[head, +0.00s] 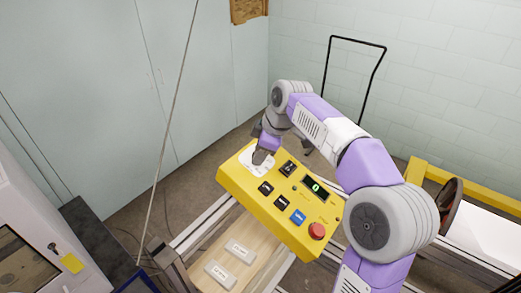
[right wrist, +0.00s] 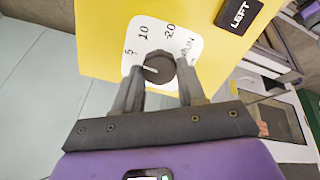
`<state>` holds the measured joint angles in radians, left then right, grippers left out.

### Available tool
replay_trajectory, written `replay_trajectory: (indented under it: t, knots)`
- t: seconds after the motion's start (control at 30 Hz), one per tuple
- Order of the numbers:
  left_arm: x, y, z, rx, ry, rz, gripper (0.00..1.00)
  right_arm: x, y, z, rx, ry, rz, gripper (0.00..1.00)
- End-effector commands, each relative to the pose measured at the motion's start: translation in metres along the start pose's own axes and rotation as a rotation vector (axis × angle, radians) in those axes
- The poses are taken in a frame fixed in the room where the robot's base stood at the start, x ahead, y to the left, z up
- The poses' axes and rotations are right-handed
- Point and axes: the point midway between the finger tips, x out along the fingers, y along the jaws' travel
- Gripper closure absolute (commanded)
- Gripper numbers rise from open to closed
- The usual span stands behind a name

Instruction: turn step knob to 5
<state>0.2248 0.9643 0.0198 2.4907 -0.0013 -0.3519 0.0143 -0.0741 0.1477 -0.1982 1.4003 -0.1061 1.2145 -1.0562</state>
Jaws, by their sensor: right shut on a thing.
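The step knob (right wrist: 158,67) is a dark round dial on a white label plate (right wrist: 165,28) on the yellow control box (head: 234,181). The plate is marked 5, 10, 20 and RUN. The white line on the knob points left in the right wrist view, close to the 5 mark; I cannot tell whether it lines up exactly. My right gripper (right wrist: 155,82) is shut on the knob, with one finger on each side. In the head view my right gripper (head: 264,156) reaches down over the plate and hides the knob. My left gripper is not in view.
The box carries a green-lit display (head: 316,187), several dark buttons, a blue button (head: 297,216) and a red mushroom button (head: 316,231). White labelled blocks (head: 240,251) lie on a wooden board below. A thin pole (head: 168,130) stands left of the box.

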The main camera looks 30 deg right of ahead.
Motion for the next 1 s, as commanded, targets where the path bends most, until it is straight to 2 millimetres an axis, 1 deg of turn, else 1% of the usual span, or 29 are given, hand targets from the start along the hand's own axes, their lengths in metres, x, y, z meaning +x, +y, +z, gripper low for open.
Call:
replay_trajectory:
  t: [0.3,0.77,0.8,0.93,1.0]
  knots:
    - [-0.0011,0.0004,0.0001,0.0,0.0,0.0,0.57,-0.0004,0.0,0.0002,-0.094,0.0,-0.001,0.9]
    - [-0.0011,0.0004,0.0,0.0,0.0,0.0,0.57,-0.0004,-0.0001,-0.0001,-0.106,0.0,0.0,0.9]
    - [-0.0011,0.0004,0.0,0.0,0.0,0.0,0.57,-0.0004,-0.0001,-0.0001,-0.106,0.0,0.0,0.53]
    - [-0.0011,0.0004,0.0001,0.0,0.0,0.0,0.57,-0.0003,-0.0001,-0.0001,-0.105,0.0,0.0,0.34]
    - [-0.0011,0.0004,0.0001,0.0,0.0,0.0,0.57,-0.0003,-0.0001,-0.0001,-0.105,0.0,0.0,0.34]
